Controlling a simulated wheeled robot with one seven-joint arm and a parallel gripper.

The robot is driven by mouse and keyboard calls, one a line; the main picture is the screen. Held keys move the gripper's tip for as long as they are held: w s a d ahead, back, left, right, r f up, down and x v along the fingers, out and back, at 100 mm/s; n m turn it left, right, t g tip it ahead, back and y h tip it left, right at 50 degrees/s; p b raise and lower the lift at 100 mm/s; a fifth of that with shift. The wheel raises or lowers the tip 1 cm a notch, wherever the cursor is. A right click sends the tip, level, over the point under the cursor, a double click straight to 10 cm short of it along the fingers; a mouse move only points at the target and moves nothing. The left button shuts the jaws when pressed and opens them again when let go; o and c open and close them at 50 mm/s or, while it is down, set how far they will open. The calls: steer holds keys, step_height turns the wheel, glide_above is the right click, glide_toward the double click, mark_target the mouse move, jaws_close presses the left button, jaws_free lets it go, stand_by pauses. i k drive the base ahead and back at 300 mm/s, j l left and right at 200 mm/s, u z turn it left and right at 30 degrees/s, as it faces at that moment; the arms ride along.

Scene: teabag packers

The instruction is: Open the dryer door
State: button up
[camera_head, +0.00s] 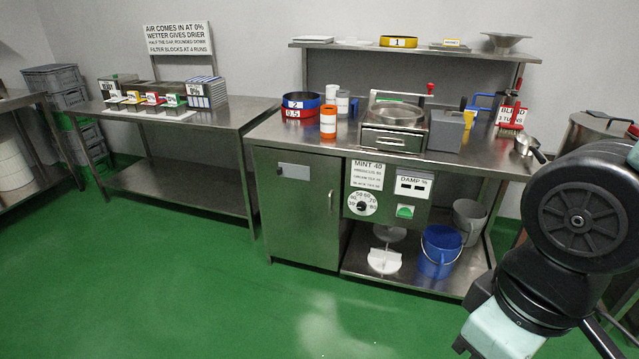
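The grey metal cabinet under the middle bench has a closed door (298,215), which I take to be the dryer door. It has a vertical handle near its right edge and a small light plate near its upper left. A control panel (387,193) beside it on the right carries a MINT 40 label, a white dial, a DAMP % display and a green switch. My arm (580,220) shows at the lower right, apart from the cabinet. Its lower end runs to the bottom edge of the picture, and I cannot make out my gripper.
The bench top (270,128) holds colored rings, an orange jar and a metal machine with a drawer (393,140). A blue bucket (440,251) and a white stand (385,262) are on the lower shelf. The green floor (230,300) before the cabinet is clear.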

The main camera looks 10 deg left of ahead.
mark_target(313, 208)
steer(key=i+j, duration=0.2)
steer(key=i, duration=0.2)
steer(key=i+j+z, duration=0.15)
steer(key=i, duration=0.25)
steer(key=i+j, duration=0.4)
steer(key=j, duration=0.25)
steer(key=i+j+u, duration=0.15)
steer(key=j, duration=0.15)
steer(key=i+j, duration=0.1)
steer(key=j, duration=0.25)
steer(key=i+j+u, duration=0.1)
steer(key=j, duration=0.6)
steer(key=i+u, duration=0.05)
